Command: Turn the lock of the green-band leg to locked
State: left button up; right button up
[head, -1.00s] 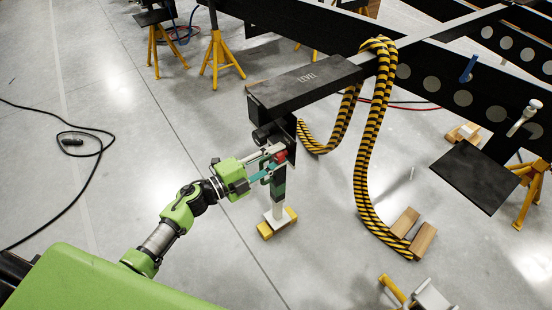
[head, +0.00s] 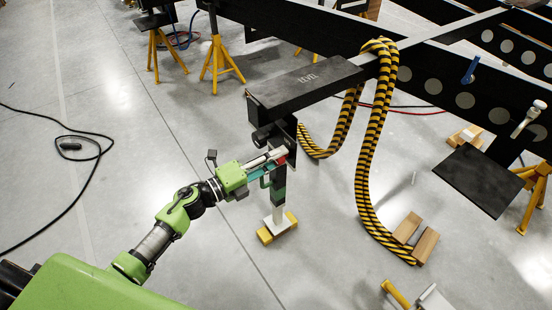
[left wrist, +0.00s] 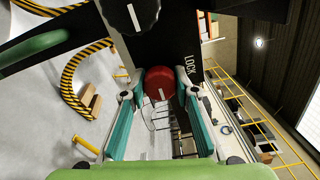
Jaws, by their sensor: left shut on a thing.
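The green-band leg (head: 278,194) hangs upright below the black chassis arm in the head view, a green band around it. Its red lock knob (head: 281,160) sits near the leg's top, mostly hidden by my gripper. In the left wrist view the red knob (left wrist: 160,83) shows a short white mark, upright in the picture. The word LOCK (left wrist: 190,64) is printed on the black plate to its right. My left gripper (left wrist: 160,90) is shut on the red knob, one teal finger on each side; it also shows in the head view (head: 277,164). My right gripper is not in view.
A black knob (left wrist: 130,12) with a white mark is above the red one. The leg's foot rests by a yellow block (head: 265,235). A striped hose (head: 367,170) hangs to the right, near wooden blocks (head: 425,246).

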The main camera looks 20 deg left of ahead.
pick_arm(q)
jog(key=shift+f, duration=0.1)
jog(key=o, duration=1)
jog(key=shift+o, duration=0.6)
jog(key=v, duration=1.2)
